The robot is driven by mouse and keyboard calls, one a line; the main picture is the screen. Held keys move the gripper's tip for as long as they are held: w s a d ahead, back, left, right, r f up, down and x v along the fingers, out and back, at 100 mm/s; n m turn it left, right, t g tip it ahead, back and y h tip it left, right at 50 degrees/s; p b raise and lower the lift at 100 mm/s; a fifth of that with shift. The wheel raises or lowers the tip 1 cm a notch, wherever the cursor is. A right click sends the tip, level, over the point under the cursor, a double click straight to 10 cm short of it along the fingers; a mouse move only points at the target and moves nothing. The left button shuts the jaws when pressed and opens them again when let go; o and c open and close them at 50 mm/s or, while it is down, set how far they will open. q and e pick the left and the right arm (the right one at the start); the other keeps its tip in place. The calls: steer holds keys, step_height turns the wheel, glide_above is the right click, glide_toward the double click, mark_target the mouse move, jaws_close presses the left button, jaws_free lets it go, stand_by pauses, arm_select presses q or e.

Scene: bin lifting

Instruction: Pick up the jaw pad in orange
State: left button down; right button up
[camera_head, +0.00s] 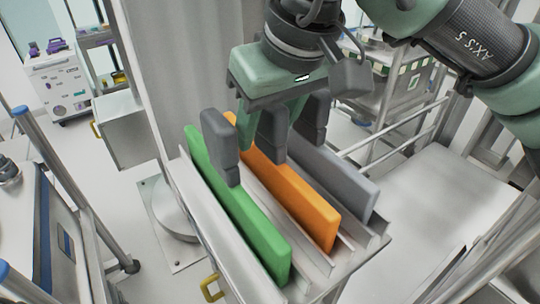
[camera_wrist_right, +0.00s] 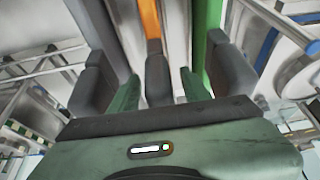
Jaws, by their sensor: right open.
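The orange jaw pad (camera_head: 305,205) stands on edge in the middle slot of a slotted metal holder (camera_head: 205,215). A green pad (camera_head: 240,210) stands to its left and a grey pad (camera_head: 345,182) to its right. My right gripper (camera_head: 272,162) is open above the pads, its dark fingers spread across the row and covering part of the orange pad's upper edge. In the right wrist view, the orange pad (camera_wrist_right: 150,18) shows beyond the middle finger, and the green pad (camera_wrist_right: 207,25) lies to its right. No grip on a pad is visible. My left gripper is not in view.
A grey column and a metal box (camera_head: 125,130) with a yellow handle stand left of the holder. A white surface (camera_head: 430,205) lies to the right, with metal rails near it. A blue-capped post frame (camera_head: 60,170) and a white cabinet (camera_head: 58,85) are at left.

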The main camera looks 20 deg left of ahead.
steer(key=shift+a+f, duration=0.1)
steer(key=shift+f, duration=0.05)
steer(key=shift+c, duration=0.4)
jaws_close()
stand_by(1.0)
